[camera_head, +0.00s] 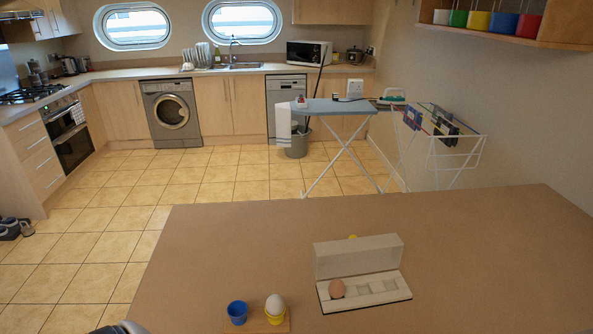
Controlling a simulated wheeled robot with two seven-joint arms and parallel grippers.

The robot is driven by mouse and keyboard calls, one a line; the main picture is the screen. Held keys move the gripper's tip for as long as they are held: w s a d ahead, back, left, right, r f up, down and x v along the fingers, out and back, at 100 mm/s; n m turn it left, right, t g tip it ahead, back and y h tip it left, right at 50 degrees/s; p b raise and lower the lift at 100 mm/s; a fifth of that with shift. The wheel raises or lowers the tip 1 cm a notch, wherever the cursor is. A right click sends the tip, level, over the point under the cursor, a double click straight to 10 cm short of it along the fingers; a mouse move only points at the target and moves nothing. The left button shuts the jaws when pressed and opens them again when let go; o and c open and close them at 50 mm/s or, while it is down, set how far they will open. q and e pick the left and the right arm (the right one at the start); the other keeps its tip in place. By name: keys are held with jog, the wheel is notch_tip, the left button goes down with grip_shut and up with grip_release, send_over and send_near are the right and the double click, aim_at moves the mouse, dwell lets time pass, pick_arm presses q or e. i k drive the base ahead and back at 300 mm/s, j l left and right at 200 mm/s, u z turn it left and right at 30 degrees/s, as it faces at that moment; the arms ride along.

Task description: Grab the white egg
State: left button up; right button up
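The white egg (275,304) stands upright in a yellow egg cup (274,318) near the front edge of the table. The cup is on a small wooden board (262,328), cut off by the bottom of the picture. A blue egg cup (237,312), which looks empty, stands just left of it. Only a rounded grey and white piece at the bottom left corner, probably my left arm, shows. Neither gripper's fingers are in view.
The brown table (480,250) is otherwise clear.

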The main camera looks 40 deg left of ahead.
aim_at(275, 303)
jog(key=u, duration=1.5)
jog(key=j, duration=0.1)
